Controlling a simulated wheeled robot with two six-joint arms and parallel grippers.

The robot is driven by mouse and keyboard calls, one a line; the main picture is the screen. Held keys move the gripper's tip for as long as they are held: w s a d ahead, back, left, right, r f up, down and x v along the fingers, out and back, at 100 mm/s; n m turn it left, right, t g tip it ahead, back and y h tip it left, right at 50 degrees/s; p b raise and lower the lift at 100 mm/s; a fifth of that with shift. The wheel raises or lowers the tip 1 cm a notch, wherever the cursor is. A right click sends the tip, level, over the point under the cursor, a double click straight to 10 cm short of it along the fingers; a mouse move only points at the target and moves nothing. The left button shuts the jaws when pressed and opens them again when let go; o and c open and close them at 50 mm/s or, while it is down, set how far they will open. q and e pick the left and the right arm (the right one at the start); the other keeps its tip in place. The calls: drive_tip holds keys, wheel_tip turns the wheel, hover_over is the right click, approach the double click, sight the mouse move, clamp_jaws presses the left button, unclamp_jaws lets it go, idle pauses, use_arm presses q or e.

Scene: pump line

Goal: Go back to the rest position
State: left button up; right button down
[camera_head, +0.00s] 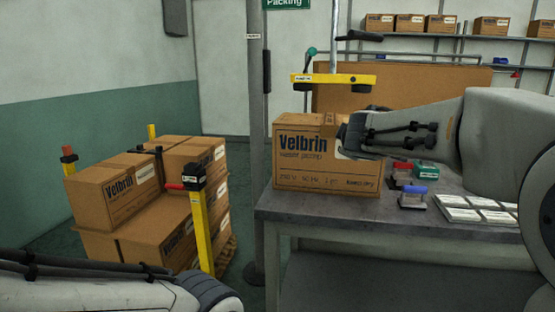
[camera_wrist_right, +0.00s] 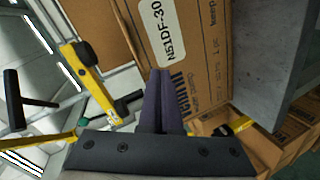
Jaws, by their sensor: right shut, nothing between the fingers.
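My right gripper (camera_wrist_right: 160,88) is shut and empty in the right wrist view, its two fingers together in front of a brown Velbrin carton. In the head view my right arm comes in from the right, and the gripper end (camera_head: 352,133) is at the right side of that carton (camera_head: 300,165), covering part of it. I cannot tell whether it touches the carton. The carton stands upright on the grey workbench (camera_head: 330,208). My left arm shows at the bottom left of the head view, but its gripper is out of view.
A pallet stack of cartons (camera_head: 130,195) with yellow posts (camera_head: 203,235) stands at the left. A yellow lifting bar (camera_head: 333,79) hangs above the bench carton. Stamps (camera_head: 412,198) and label cards (camera_head: 475,212) lie on the bench. A shelf (camera_head: 410,37) with cartons is behind.

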drive_tip(key=s+a+f+m+g+y, duration=0.1)
drive_tip(key=s+a+f+g, duration=0.3)
drive_tip(key=s+f, duration=0.5)
drive_tip(key=s+a+f+m+g+y, duration=0.1)
drive_tip(key=s+a+f+m+g, duration=0.15)
drive_tip(key=s+a+f, duration=0.5)
drive_tip(key=s+a+f+g+y+p, duration=0.1)
drive_tip(key=s+f+g, duration=0.35)
drive_tip(key=s, duration=0.75)
drive_tip(key=s+a+f+g+y, duration=0.1)
drive_tip(key=s+f+g, duration=0.35)
drive_tip(key=s, duration=0.85)
wheel_tip(320, 180, up, 28)
drive_tip(key=w+t+p, duration=0.1)
drive_tip(key=p, duration=2.7)
drive_tip(key=shift+a+f+p, duration=0.2)
drive_tip(key=shift+f+p, duration=0.05)
drive_tip(key=shift+p, duration=0.05)
